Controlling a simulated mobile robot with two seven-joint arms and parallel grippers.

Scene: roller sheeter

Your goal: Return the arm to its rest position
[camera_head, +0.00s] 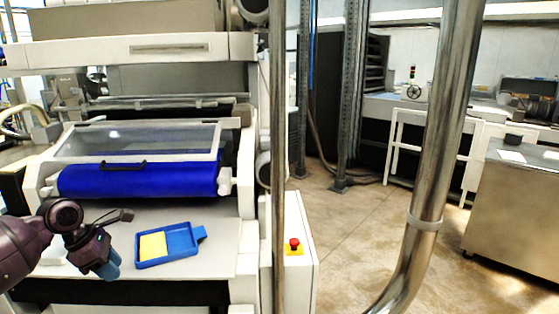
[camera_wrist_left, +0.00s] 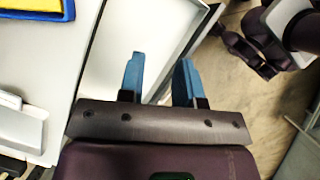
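My left arm comes in from the left edge of the head view, and its gripper (camera_head: 108,268) hangs over the front left of the machine's pale table. In the left wrist view, the two blue fingertips of this gripper (camera_wrist_left: 159,80) stand apart with nothing between them. The gripper is open and empty, to the left of a blue tray (camera_head: 187,255) and apart from it. A yellow sheet or block (camera_head: 153,246) lies in the tray's left part.
The sheeter's blue roller (camera_head: 140,180) lies under a clear guard (camera_head: 135,141) behind the tray. A red emergency button (camera_head: 294,243) is on the white housing to the right. Metal posts (camera_head: 430,160) stand right of it. Floor (camera_head: 370,225) beyond is open.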

